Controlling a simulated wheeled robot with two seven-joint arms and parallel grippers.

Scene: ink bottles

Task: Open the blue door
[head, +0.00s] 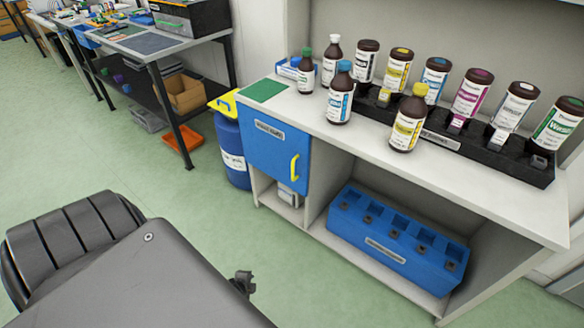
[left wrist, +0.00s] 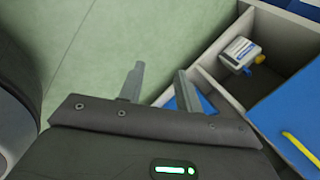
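In the left wrist view, the door (left wrist: 285,112) and handle (left wrist: 301,148) show at the right edge. My left gripper (left wrist: 160,84) is open and empty, its two fingers apart, beside the handle and not touching it. In the head view my left arm hides most of the gripper; only a dark tip (head: 243,283) shows. My right gripper is not in view.
Ink bottles (head: 408,120) and a black rack (head: 450,140) stand on the white counter (head: 330,112). A blue tray (head: 395,240) sits in the lower right shelf. A white container (head: 289,196) lies below the door. A blue barrel (head: 230,150) stands left. The floor in front is clear.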

